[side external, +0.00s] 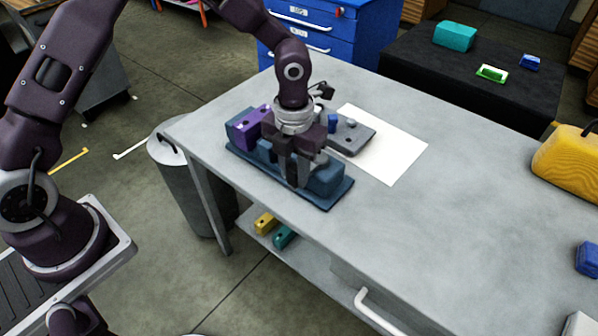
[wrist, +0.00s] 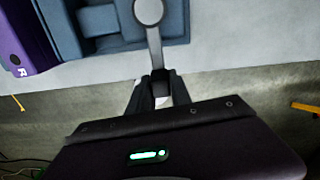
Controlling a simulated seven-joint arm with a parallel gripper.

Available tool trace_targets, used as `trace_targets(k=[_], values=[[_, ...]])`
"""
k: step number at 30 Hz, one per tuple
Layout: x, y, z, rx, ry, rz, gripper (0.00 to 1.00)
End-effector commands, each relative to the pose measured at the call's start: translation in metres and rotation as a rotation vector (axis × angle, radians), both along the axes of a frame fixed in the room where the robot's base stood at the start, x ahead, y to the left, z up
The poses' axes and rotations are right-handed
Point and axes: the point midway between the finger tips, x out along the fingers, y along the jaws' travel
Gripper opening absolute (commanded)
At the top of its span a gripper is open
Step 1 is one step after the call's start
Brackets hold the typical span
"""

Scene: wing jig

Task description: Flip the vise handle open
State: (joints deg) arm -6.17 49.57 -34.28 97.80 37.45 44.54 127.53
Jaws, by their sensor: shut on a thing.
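The blue vise (side external: 322,181) sits on a flat dark blue base plate near the left edge of the workbench. In the wrist view its blue body (wrist: 105,22) lies at the top. The grey vise handle (wrist: 154,45) is a straight bar running from a round knob or pivot at the top of that view down to my fingers. My gripper (side external: 292,178) points down at the vise's near side. In the wrist view my gripper (wrist: 160,90) is shut on the handle's lower end. In the side view the handle cannot be told apart from my fingers.
A purple block (side external: 246,128) stands at the vise's far left end. A grey plate (side external: 352,138) lies just behind, partly on a white sheet (side external: 392,158). A grey bin (side external: 178,185) stands beside the bench's left end.

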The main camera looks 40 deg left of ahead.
Motion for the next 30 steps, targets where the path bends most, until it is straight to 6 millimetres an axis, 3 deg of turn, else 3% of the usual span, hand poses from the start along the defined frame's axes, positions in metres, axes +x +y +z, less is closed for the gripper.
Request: trace_targets(k=[16,17,20,30], values=[[0.0024,0.0070,-0.0002,0.007,-0.003,0.014,0.00],[0.0024,0.0071,-0.0002,0.007,-0.003,0.014,0.28],[0.0021,0.0064,-0.0002,0.006,-0.002,0.012,0.45],[0.0016,0.0047,0.0063,0.004,-0.003,0.008,0.45]])
